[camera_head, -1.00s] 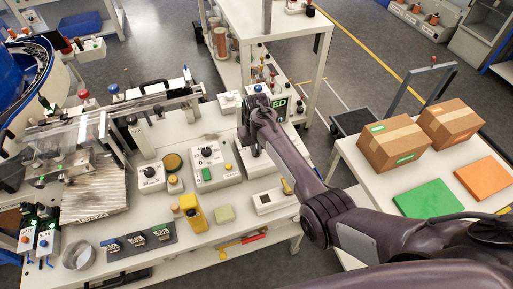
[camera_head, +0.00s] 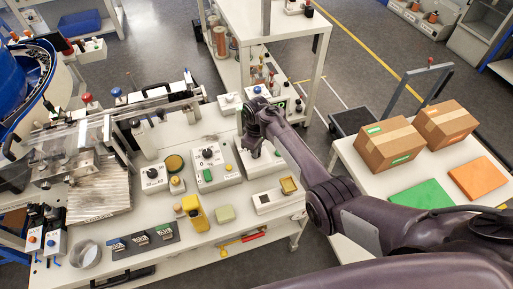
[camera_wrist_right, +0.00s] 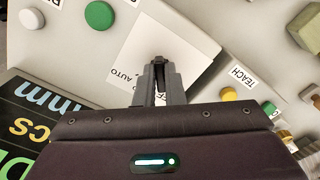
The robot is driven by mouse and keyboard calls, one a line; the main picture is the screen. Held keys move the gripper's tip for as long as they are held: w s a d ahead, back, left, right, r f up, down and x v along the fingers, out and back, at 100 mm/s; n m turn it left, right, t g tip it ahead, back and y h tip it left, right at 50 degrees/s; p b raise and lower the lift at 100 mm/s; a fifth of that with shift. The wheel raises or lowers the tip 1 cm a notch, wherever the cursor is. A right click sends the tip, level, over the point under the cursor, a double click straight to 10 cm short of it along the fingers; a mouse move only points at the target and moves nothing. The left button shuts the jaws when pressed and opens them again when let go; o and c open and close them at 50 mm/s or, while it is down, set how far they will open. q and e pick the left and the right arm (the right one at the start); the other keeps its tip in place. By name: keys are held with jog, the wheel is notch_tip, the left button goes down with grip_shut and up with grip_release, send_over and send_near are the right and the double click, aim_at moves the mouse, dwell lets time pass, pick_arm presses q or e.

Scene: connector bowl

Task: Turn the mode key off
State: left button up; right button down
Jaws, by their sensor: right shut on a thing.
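The mode key (camera_wrist_right: 159,60) is a small dark part at the middle of a white square plate (camera_wrist_right: 188,42) in the right wrist view. Printing by the plate reads AUTO, and a partly covered label ends in FF. My right gripper (camera_wrist_right: 160,74) is shut on the key, its fingers hiding most of it, so I cannot tell exactly which way it points. In the head view my right gripper (camera_head: 251,147) reaches down onto a pale control box (camera_head: 265,166), and the key is hidden there. My left gripper is not in view.
Left of the gripper stands a box with a black knob and green button (camera_head: 209,176). A dark display (camera_wrist_right: 40,118) lies beside the plate. Cardboard boxes (camera_head: 390,147) sit on the right table.

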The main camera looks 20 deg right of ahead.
jog(key=shift+n, duration=0.6)
jog(key=c, duration=1.5)
grip_release()
notch_tip(320, 180, up, 8)
jog(key=shift+f, duration=0.1)
